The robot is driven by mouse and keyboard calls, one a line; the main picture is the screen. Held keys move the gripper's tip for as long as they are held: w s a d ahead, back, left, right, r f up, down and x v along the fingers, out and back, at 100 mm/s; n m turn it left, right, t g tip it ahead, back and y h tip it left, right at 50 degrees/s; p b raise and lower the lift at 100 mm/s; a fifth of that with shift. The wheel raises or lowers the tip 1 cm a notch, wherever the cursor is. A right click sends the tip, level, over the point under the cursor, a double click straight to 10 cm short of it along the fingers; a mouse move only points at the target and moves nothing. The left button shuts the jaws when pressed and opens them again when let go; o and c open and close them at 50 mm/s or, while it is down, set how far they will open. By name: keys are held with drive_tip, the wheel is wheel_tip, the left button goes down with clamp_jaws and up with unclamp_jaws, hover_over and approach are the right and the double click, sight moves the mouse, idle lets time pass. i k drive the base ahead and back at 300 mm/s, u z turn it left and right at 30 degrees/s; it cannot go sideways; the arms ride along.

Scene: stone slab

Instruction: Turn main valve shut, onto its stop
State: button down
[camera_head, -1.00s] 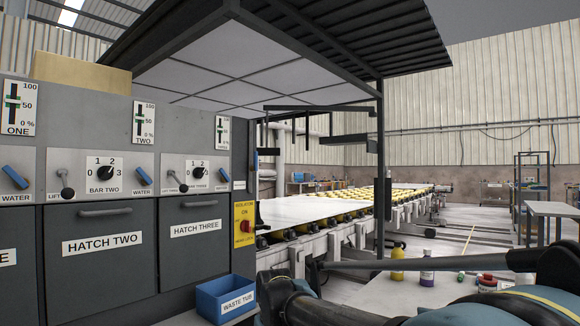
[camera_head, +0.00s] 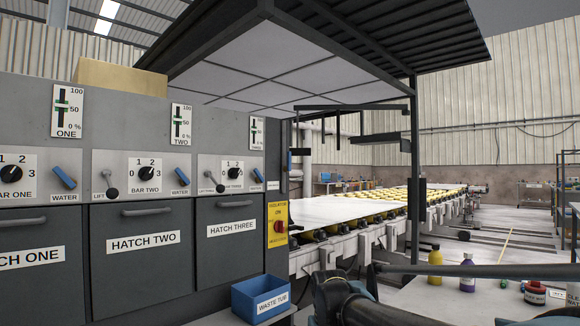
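I cannot make out anything marked as the main valve. On the grey cabinet (camera_head: 60,130) there are blue handles labelled WATER: one beside BAR ONE (camera_head: 64,177), one beside BAR TWO (camera_head: 181,176), and one beside BAR THREE (camera_head: 259,175). All three handles sit tilted. Dark links of my own arm show along the bottom right; my gripper is not in view.
A blue waste tub (camera_head: 260,296) stands below the yellow isolator panel (camera_head: 277,218) with its red knob. A yellow bottle (camera_head: 435,256) and a purple bottle (camera_head: 467,272) stand on a pale table at right. A long white slab (camera_head: 345,210) lies on rollers behind.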

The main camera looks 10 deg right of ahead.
sight(288, 169)
drive_tip(key=z, duration=0.85)
drive_tip(key=i, duration=0.4)
drive_tip(key=u, duration=0.35)
